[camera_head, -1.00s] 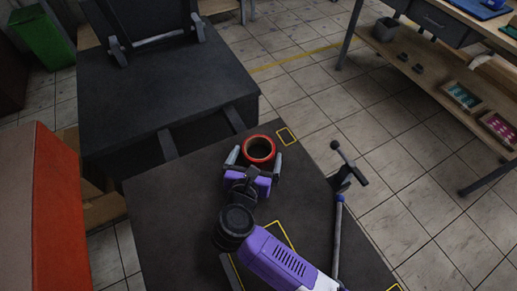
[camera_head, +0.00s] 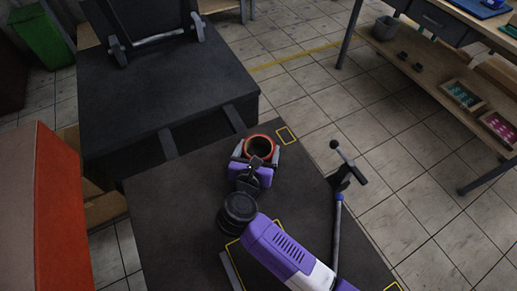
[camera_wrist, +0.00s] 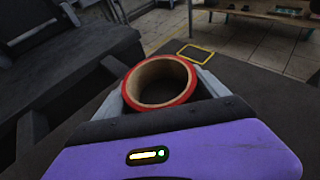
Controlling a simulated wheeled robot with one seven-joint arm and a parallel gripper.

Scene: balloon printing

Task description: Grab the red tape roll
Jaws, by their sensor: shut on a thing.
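The red tape roll (camera_head: 259,147) is a short red ring with a tan inner core, lying flat on the dark table top near its far edge. It also shows in the wrist view (camera_wrist: 189,88), with its hole facing up. My gripper (camera_head: 257,156) is shut on the roll, with one grey finger against each side of it. In the wrist view the fingers (camera_wrist: 164,92) touch the roll's left and right sides, and the purple gripper body hides the area in front. I cannot tell whether the roll is lifted off the table.
A dark machine (camera_head: 165,95) stands behind the table at the left. A black-knobbed lever (camera_head: 345,170) rises at the table's right edge. An orange-red box (camera_head: 58,210) is at the left. A wooden shelf (camera_head: 450,90) stands at the right beyond open tiled floor.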

